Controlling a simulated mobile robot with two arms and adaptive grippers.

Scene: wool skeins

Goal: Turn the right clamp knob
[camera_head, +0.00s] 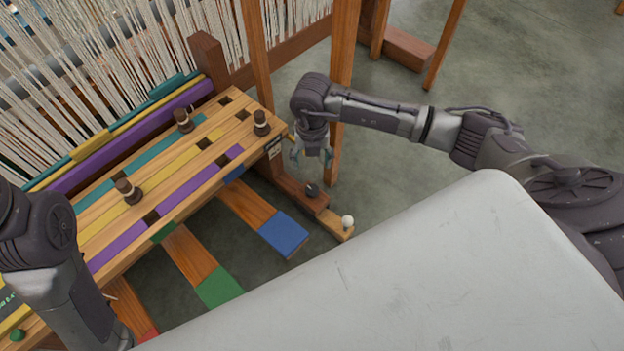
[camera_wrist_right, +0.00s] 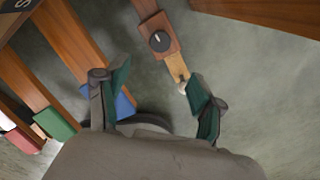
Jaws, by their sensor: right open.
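A round black knob (camera_head: 312,190) with a white mark sits on a brown wooden block low beside the loom's right end. The same black knob (camera_wrist_right: 159,41) shows in the right wrist view, ahead of the fingers. My right gripper (camera_head: 312,157) is open and empty, above and just behind the knob, not touching it. In the right wrist view my right gripper (camera_wrist_right: 158,86) has its two green-padded fingers spread wide. My left arm shows at the left edge of the head view, but its gripper is out of sight.
A wooden lever with a white ball (camera_head: 347,222) extends from the knob's block. A loom bench (camera_head: 112,215) with brown spools stands left, pedals with blue (camera_head: 284,234) and green ends below it. An upright post (camera_head: 342,60) rises close behind the gripper.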

